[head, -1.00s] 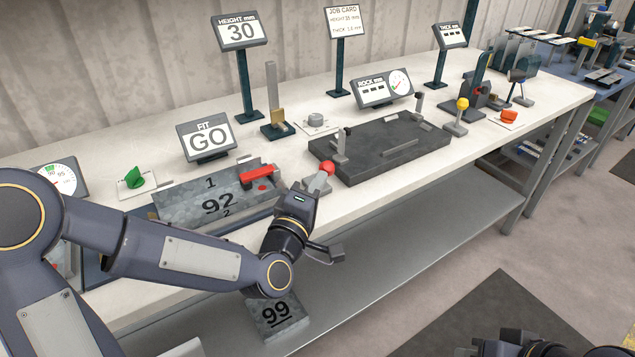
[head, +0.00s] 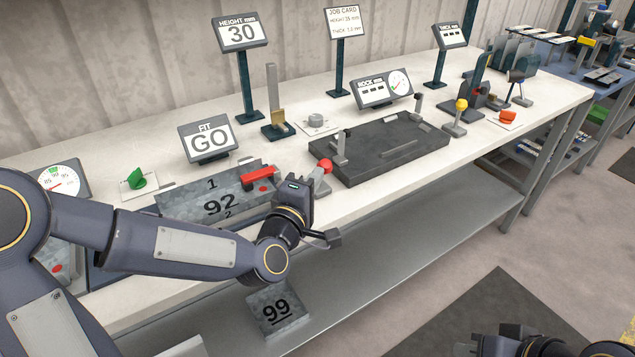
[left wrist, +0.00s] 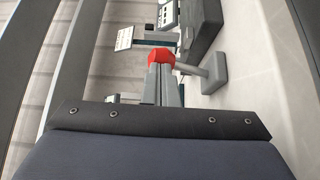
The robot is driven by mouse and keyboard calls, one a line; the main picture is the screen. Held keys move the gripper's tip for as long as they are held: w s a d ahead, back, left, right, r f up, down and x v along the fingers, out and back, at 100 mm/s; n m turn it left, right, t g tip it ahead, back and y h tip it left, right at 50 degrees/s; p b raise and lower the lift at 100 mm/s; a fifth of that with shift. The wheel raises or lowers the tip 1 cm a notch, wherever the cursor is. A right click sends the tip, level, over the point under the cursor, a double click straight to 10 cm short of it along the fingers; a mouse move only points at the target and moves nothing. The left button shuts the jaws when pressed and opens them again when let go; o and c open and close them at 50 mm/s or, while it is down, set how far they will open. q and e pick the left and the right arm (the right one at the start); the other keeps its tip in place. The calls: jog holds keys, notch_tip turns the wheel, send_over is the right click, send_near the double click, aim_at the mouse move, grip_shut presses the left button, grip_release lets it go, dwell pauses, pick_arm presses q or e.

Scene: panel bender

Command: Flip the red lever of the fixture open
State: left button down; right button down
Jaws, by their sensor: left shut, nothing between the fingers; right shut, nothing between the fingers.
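The red lever is a red knob (head: 325,166) on a short grey arm, at the front left corner of a dark fixture plate (head: 375,160). In the left wrist view the red knob (left wrist: 160,57) sits just beyond my left fingertips, its grey arm running right to a grey base (left wrist: 215,74). My left gripper (left wrist: 164,82) is shut and empty, pointing at the knob. In the head view my left wrist stands just left of and below the lever; its fingers are hard to make out. I cannot tell whether they touch the knob. My right gripper's jaws are not visible.
A yellow-knobbed lever (head: 461,105) stands at the plate's right. The bench front strip (head: 400,193) is clear.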

pick_arm(q)
jog(key=shift+w+a+r+n+g+p, duration=0.35)
jog(key=shift+w+r+n+g+p, duration=0.1)
jog(key=shift+r+n+p, duration=0.2)
jog(key=w+a+n+g+p, duration=0.1)
jog(key=w+n+g+p, duration=0.1)
jog(key=w+a+n+g+p, duration=0.1)
jog(key=n, duration=0.1)
jog(key=shift+w+a+r+g, duration=0.3)
jog(key=shift+w+a+g, duration=0.05)
jog(key=shift+w, duration=0.05)
jog(key=shift+r+p, duration=0.7)
jog(key=shift+r, duration=0.1)
